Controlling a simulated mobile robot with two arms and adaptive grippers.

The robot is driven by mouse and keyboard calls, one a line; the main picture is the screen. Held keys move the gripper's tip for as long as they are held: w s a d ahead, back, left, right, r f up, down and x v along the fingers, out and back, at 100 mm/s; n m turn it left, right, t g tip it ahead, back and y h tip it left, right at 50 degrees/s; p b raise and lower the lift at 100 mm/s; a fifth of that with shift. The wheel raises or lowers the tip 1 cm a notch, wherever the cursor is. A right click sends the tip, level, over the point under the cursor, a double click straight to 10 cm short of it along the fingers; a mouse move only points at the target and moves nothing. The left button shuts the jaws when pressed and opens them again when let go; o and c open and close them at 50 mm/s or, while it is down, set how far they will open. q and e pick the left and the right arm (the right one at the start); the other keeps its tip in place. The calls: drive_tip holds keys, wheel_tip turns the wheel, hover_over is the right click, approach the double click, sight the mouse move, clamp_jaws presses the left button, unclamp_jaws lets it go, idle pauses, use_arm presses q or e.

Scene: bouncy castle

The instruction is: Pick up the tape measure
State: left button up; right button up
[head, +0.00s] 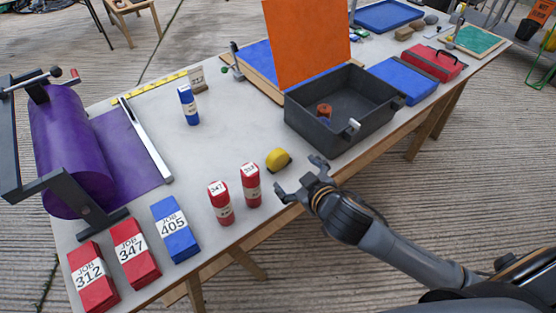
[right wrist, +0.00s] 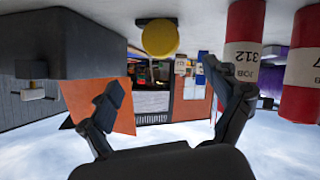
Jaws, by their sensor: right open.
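The yellow tape measure (head: 278,159) lies on the table between the dark open case and two red cans. It also shows in the right wrist view (right wrist: 159,38), at the top centre and beyond the fingers. My right gripper (head: 300,178) is open and empty at the table's front edge, near the tape measure and apart from it. Its two spread fingers (right wrist: 170,105) show in the right wrist view, with the tape measure lying between their directions. My left gripper is not in view.
The dark case (head: 340,140) stands right of the tape measure. Red cans labelled 347 (head: 220,204) and 312 (head: 251,185) stand close on its left. Job boxes (head: 176,229) line the front left, near a purple roll (head: 70,150). The table behind the tape measure is clear.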

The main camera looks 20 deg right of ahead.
sight(279, 161)
drive_tip(key=x, duration=0.7)
drive_tip(key=shift+w, duration=0.1)
drive_tip(key=shift+a+f+x, duration=0.1)
drive_tip(key=shift+f+x, duration=0.05)
drive_tip(key=shift+x, duration=1.35)
drive_tip(key=shift+a+f+x, duration=0.15)
drive_tip(key=shift+x, duration=1.4)
drive_tip(key=shift+s, duration=0.25)
drive_tip(key=shift+c, duration=0.3)
drive_tip(key=c, duration=1.3)
drive_tip(key=shift+r, duration=0.1)
